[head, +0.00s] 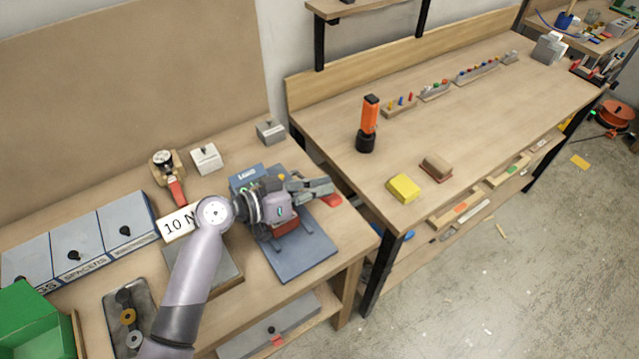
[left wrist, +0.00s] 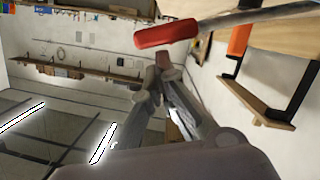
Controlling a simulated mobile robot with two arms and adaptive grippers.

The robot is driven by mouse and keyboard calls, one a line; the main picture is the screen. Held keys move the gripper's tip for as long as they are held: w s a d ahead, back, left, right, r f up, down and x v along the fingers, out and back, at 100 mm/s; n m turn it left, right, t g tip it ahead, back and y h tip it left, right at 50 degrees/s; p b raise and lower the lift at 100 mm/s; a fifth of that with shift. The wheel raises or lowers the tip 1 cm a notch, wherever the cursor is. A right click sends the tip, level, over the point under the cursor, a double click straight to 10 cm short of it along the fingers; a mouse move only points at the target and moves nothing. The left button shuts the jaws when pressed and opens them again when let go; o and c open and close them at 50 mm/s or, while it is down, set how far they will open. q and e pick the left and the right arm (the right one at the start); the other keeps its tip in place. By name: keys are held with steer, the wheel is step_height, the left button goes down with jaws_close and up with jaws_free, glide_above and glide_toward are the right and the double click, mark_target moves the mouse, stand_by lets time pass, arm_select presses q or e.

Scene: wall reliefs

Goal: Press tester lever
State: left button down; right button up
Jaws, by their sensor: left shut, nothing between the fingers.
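The tester has a dark blue base plate (head: 305,258) on the left workbench, with a blue labelled block (head: 246,174) at its back. My left gripper (head: 326,187) is over the tester, its fingers pointing right, shut and empty, and it hides much of the tester's middle. The lever's red handle (head: 331,200) shows just past the fingertips in the head view. In the left wrist view the red handle (left wrist: 166,33) on a grey rod lies close beyond the left gripper's tips (left wrist: 164,62); I cannot tell whether they touch. My right gripper is not in view.
A "10 N" card (head: 179,224) stands left of the tester. A red-handled gauge (head: 170,178), small grey blocks and blue-grey boxes (head: 80,248) are further left. The right bench holds an orange tool (head: 370,122) and a yellow block (head: 404,188). A gap separates the benches.

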arm_select(q)
steer(key=m+t+y+b, duration=0.1)
steer(key=m+b, duration=0.3)
steer(key=b, duration=0.7)
glide_above(328, 239)
step_height(328, 239, down, 8)
steer(key=shift+w+f, duration=0.1)
steer(key=shift+w, duration=0.05)
steer(key=shift+f, duration=0.3)
steer(key=shift+r+p, duration=0.4)
steer(key=shift+r, duration=0.2)
steer(key=s+a+r, duration=0.5)
steer(key=s+a, duration=0.1)
steer(key=a, duration=0.1)
steer(key=shift+a+r, duration=0.25)
steer(key=shift+a, duration=0.05)
